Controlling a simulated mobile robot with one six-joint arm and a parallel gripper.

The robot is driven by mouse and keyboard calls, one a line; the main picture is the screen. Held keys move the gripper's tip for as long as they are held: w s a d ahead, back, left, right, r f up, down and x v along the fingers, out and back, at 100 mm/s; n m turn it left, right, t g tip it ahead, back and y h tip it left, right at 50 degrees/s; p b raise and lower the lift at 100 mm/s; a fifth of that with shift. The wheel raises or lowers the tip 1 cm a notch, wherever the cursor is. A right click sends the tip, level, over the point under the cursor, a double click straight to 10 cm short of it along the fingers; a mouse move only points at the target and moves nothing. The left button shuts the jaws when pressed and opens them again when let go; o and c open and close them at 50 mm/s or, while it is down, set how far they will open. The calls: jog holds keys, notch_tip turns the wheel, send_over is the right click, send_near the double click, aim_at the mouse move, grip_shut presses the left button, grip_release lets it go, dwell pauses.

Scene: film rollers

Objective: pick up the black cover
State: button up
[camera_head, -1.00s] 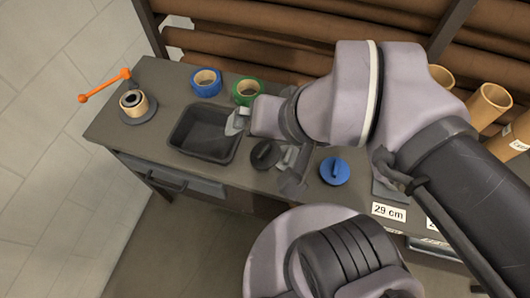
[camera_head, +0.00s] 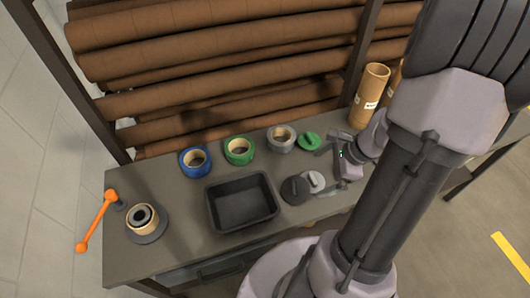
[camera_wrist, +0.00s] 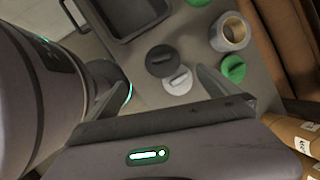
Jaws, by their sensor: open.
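The black cover (camera_head: 295,190) is a round disc with a raised grip bar. It lies on the workbench, just right of the black tray. The wrist view shows it (camera_wrist: 161,61) beyond the white cover (camera_wrist: 178,82). My gripper (camera_head: 334,164) is open and empty, to the right of the black cover and apart from it. In the wrist view my two fingers (camera_wrist: 150,82) stand wide apart, with the white cover and black cover showing in and beyond the gap. My arm hides part of the bench on the right.
The empty black tray (camera_head: 242,204) sits left of the cover. Blue tape (camera_head: 184,164), green tape (camera_head: 229,154), grey tape (camera_head: 272,133) and a green cover (camera_head: 309,140) lie behind. A cardboard tube (camera_head: 370,95) stands at the right. An orange-handled crank (camera_head: 96,220) is at the left.

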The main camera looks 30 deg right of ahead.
aim_at(296, 187)
jog(key=b+x, duration=0.3)
jog(key=x, duration=0.2)
jog(key=b+x, duration=0.2)
jog(key=x, duration=0.4)
jog(key=b+x, duration=0.3)
jog(key=x, duration=0.2)
jog(key=shift+w+d+f+b, duration=0.1)
jog(key=shift+d+f+b, duration=0.05)
jog(key=shift+f+b, duration=0.25)
jog(key=shift+c, duration=0.2)
jog(key=c, duration=1.1)
jog(key=shift+c, duration=0.2)
jog(key=shift+r, duration=0.15)
